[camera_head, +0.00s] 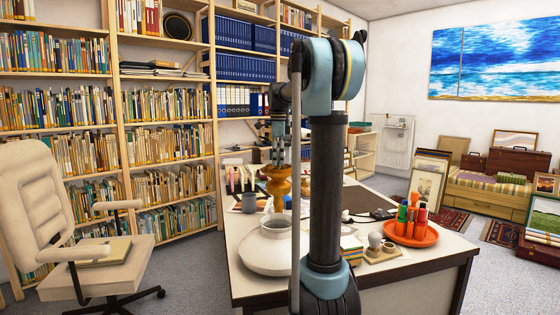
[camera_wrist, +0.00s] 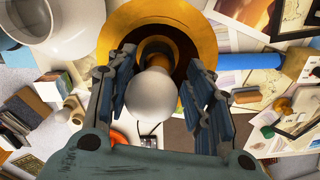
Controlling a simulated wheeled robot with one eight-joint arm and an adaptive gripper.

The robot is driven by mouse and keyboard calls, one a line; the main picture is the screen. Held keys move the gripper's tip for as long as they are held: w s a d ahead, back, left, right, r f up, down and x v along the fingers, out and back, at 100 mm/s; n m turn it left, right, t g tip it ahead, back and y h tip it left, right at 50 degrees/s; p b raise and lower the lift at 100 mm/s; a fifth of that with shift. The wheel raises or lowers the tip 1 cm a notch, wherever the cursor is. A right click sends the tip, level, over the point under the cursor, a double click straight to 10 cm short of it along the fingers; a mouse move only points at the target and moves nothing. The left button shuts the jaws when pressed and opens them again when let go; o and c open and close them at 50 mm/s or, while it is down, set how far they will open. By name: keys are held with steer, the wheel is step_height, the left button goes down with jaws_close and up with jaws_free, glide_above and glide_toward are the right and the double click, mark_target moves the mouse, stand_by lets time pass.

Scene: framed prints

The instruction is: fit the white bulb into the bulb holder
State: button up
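My gripper (camera_wrist: 163,60) has its two fingers on either side of the white bulb (camera_wrist: 152,95) in the wrist view. The pads lie close against its round glass. The bulb's glass faces the camera and its neck points away. Behind it is the round orange bulb holder (camera_wrist: 200,38), with a dark middle, in line with the bulb. I cannot tell whether the bulb's base is inside it. In the head view my gripper (camera_head: 279,162) points down right above the orange holder (camera_head: 279,184) on the desk, and I cannot make out the bulb there.
An orange tray (camera_head: 425,238) with markers lies at the right. A small beige stand (camera_head: 383,254) with rounded pieces is nearer. My arm hides the desk's middle.

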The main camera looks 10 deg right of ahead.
steer(key=shift+r, duration=0.1)
step_height(320, 180, up, 12)
steer(key=shift+f, duration=0.1)
stand_by(0.7)
